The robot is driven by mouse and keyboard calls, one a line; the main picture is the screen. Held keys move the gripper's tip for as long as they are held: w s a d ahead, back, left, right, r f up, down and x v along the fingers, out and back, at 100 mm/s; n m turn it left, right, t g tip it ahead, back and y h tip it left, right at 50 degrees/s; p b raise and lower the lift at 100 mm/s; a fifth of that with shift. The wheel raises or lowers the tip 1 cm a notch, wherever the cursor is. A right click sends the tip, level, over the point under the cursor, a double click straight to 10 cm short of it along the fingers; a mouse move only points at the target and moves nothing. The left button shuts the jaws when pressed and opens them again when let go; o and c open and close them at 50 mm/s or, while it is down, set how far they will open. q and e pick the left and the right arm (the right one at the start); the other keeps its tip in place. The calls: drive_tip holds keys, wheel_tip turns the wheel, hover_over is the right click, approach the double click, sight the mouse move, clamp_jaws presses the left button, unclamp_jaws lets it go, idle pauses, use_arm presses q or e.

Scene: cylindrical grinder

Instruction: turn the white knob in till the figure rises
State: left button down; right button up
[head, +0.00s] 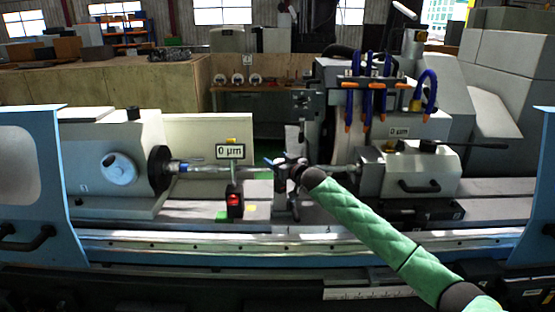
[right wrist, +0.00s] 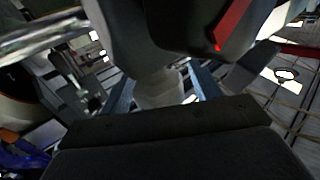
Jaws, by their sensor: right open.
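My right gripper (head: 290,168) is at the end of the green-sleeved arm, at a small upright steady rest (head: 283,193) by the middle of the thin shaft (head: 205,168). It is open; its fingers are small and partly hidden by the wrist. No white knob shows clearly there in the head view. In the right wrist view a pale rounded piece (right wrist: 160,88) shows close ahead; I cannot tell whether it is the knob or whether the fingers touch it. Two readouts, one above the shaft (head: 230,152) and one on the right (head: 399,132), read 0 µm. My left gripper is not in view.
A white headstock with a round white fitting (head: 118,168) stands left. A black gauge stand with a red light (head: 235,203) is left of the gripper. The tailstock (head: 405,175) and orange-tipped blue hoses (head: 368,105) are right. Blue doors (head: 32,180) flank the opening.

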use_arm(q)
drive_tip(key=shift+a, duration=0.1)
use_arm(e)
drive_tip(key=c, duration=1)
